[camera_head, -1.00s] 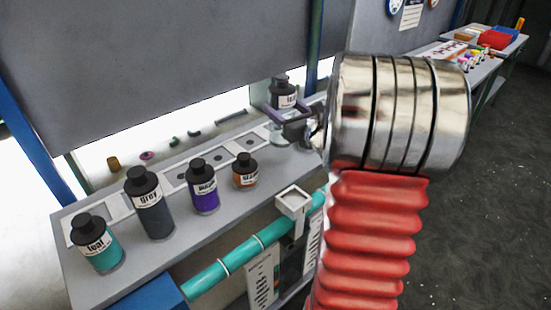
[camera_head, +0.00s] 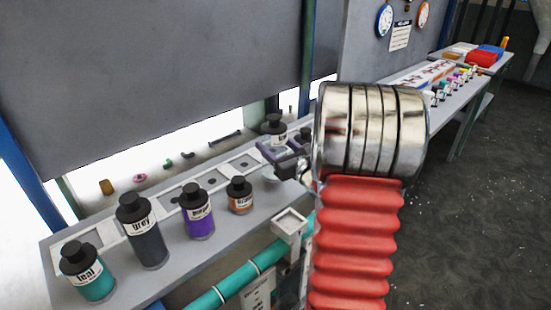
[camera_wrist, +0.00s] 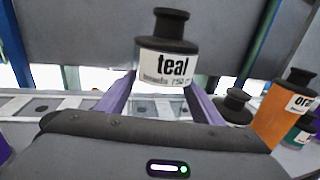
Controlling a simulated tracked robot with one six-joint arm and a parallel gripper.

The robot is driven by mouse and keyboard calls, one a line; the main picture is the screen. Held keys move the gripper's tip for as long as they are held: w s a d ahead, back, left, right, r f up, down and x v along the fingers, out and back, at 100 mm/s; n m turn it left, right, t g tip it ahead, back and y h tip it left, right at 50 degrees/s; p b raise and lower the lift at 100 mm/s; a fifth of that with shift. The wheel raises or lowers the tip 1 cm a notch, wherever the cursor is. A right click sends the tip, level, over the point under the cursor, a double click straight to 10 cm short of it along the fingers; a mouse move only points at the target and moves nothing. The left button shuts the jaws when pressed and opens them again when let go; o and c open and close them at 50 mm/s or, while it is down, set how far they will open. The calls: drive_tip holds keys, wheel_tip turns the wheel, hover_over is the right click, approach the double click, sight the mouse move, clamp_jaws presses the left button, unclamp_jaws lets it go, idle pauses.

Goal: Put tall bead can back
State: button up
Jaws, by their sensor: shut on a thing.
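A can with a dark cap and a white label reading "teal" (camera_wrist: 165,62) stands upright between my purple fingers in the wrist view. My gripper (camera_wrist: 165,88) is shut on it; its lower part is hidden. In the head view, this can (camera_head: 273,128) and my gripper (camera_head: 284,152) are over the far part of the grey shelf (camera_head: 190,254), beyond the small orange can (camera_head: 240,196). I cannot tell if the can touches the shelf. A row of pale square frames (camera_head: 243,163) runs along the shelf's back.
A teal can (camera_head: 90,275), a tall grey can (camera_head: 145,235) and a purple can (camera_head: 198,215) stand along the shelf front. In the wrist view, an orange can (camera_wrist: 275,118) stands close right. A teal pipe (camera_head: 240,287) runs below the shelf front.

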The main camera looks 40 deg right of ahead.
drive_tip(key=shift+f, duration=0.25)
drive_tip(key=shift+f, duration=1.95)
drive_tip(key=o, duration=1.9)
drive_tip(key=shift+o, duration=0.2)
